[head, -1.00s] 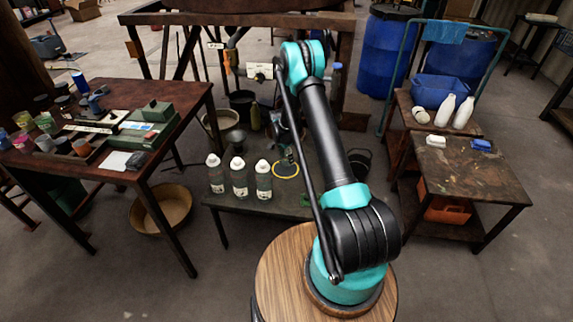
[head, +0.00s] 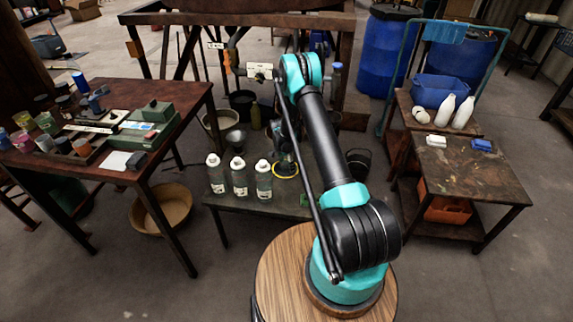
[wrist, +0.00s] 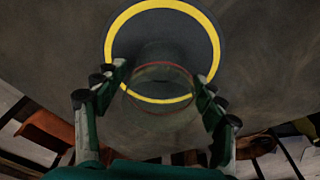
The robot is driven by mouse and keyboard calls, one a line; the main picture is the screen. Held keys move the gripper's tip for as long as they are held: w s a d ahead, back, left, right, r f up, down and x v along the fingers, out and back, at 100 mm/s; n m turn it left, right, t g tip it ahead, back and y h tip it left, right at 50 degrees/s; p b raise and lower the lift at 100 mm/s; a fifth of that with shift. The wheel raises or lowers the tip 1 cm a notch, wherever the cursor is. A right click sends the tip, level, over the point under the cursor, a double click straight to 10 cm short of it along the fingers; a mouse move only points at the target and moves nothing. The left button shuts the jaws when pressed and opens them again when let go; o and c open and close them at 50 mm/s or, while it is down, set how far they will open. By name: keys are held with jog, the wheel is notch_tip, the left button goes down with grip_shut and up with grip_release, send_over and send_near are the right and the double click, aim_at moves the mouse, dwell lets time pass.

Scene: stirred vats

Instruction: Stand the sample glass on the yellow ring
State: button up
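The yellow ring (wrist: 113,28) lies on a low bench and surrounds a dark disc in the wrist view. It also shows in the head view (head: 285,176), partly covered by my gripper (head: 284,160). The sample glass (wrist: 160,88) is clear with a reddish rim. It sits between the two fingers of my gripper (wrist: 161,88) in the wrist view, and the fingers close on its sides. The glass overlaps the near part of the ring in that view. Whether its base touches the surface cannot be told. The glass cannot be made out in the head view.
Several capped bottles (head: 240,177) stand on the low bench (head: 245,204) just left of the ring. A funnel-like grey vessel (head: 236,140) stands behind them. A dark bucket (head: 359,162) stands to the right. The bench front is clear.

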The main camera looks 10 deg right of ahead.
aim_at(284, 159)
jog(key=shift+r, duration=0.15)
jog(key=r, duration=0.4)
jog(key=a+r, duration=0.1)
jog(key=r, duration=0.6)
jog(key=shift+s+a+r, duration=0.25)
jog(key=shift+s+r, duration=0.1)
jog(key=shift+s, duration=0.05)
jog(key=s+d+r+n+t+y, duration=0.1)
jog(key=s+d+r+n, duration=0.15)
jog(key=s+r, duration=0.7)
jog(key=s+d+r+n+t, duration=0.1)
jog(key=s+r+n, duration=0.3)
jog(key=s+r, duration=0.55)
jog(key=s+r+n, duration=0.1)
jog(key=s+n, duration=0.2)
jog(key=s, duration=0.8)
jog(key=s+d+r+n+t, duration=0.1)
jog(key=s+r+n, duration=0.1)
jog(key=s, duration=0.9)
jog(key=shift+d+r+n+y, duration=0.3)
jog(key=shift+n, duration=0.25)
